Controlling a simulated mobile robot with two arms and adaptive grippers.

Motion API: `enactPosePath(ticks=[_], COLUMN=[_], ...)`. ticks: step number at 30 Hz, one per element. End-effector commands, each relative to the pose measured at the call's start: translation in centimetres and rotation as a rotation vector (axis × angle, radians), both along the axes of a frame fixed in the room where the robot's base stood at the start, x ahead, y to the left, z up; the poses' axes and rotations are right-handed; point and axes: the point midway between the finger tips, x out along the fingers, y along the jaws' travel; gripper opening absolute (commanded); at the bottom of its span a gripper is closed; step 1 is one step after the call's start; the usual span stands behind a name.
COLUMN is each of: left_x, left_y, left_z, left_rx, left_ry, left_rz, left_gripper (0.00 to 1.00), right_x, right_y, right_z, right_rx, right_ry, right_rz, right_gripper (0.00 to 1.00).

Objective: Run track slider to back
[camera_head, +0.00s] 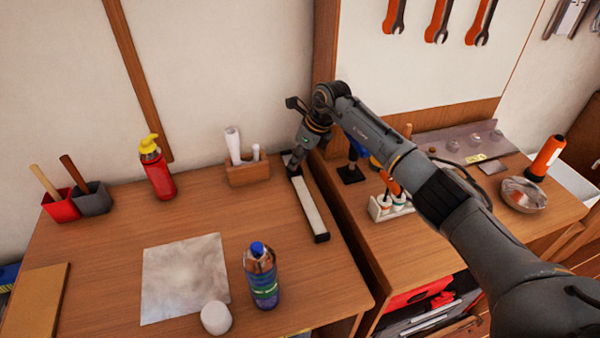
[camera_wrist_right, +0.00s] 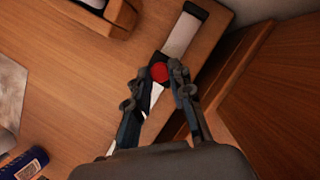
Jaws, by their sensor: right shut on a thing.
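The track (camera_head: 308,203) is a pale strip with a dark front end, lying along the right side of the wooden table. My right gripper (camera_head: 294,166) reaches down over its far part and hides some of it. In the wrist view, the slider's red knob (camera_wrist_right: 159,72) sits between the fingertips of my right gripper (camera_wrist_right: 158,78), which is shut on it. A dark carriage shows beside the knob. Pale track (camera_wrist_right: 183,36) runs beyond it to a black end piece (camera_wrist_right: 195,11). More track shows between the fingers. My left gripper is out of view.
A wooden holder (camera_head: 248,174) with white rolls stands left of the track. A red bottle (camera_head: 160,175), a patterned square sheet (camera_head: 185,278), a dark bottle (camera_head: 262,278) and a white round object (camera_head: 216,318) stand or lie farther left or nearer. A second bench adjoins at right.

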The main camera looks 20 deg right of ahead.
Motion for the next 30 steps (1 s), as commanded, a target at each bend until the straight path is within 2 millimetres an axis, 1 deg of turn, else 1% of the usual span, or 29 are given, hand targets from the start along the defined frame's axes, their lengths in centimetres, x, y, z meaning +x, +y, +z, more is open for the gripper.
enactPosePath(ticks=[2,13,14,15,17,26,30], left_x=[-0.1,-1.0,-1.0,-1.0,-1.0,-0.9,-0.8], left_y=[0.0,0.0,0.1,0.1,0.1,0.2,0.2], left_z=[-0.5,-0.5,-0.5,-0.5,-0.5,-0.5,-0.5], left_rx=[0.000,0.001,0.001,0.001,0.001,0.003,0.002], left_ry=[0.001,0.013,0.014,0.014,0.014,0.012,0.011], left_rz=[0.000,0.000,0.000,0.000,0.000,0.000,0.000], left_gripper=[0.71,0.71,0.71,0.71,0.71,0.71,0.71], right_x=[0.2,0.3,0.3,0.3,0.3,0.3,0.1], right_y=[0.0,0.0,0.0,0.0,0.0,0.0,-0.4], right_z=[-0.2,-0.1,-0.1,-0.1,-0.1,0.0,0.9], right_rx=[-0.001,-0.001,-0.002,-0.002,-0.002,-0.002,-0.001], right_ry=[0.002,0.003,0.004,0.004,0.004,0.003,0.000], right_rz=[-0.001,0.001,0.001,0.001,0.001,0.000,0.001], right_gripper=[0.00,0.00,0.23,0.31,0.44,0.45,0.45])
